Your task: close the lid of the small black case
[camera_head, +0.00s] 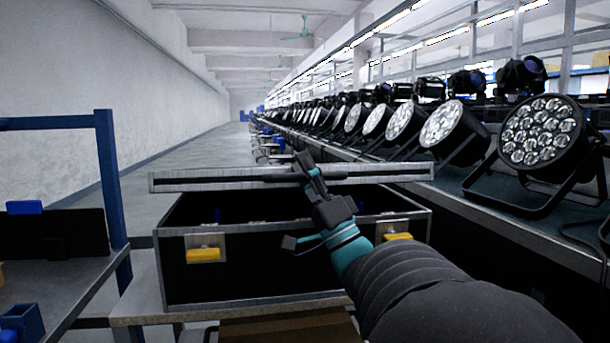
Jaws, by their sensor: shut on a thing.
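The black case (250,277) with silvery metal edges stands on a bench in the middle of the view. Its front has two yellow latches, the left latch (203,255) and the right latch (397,237). Its lid (215,180) is raised above the box, seen nearly edge-on, with a dark gap between lid and rim. My gripper (306,168) is at the lid's edge, a little right of its middle, and is shut on the lid. My arm comes in from the lower right and hides part of the case's right front.
Several par lights (548,132) line a long bench at the right. A blue-framed cart (110,180) stands at the left, with a blue bin (22,322) on it. A light bench top (140,300) shows below the case. The aisle floor behind is open.

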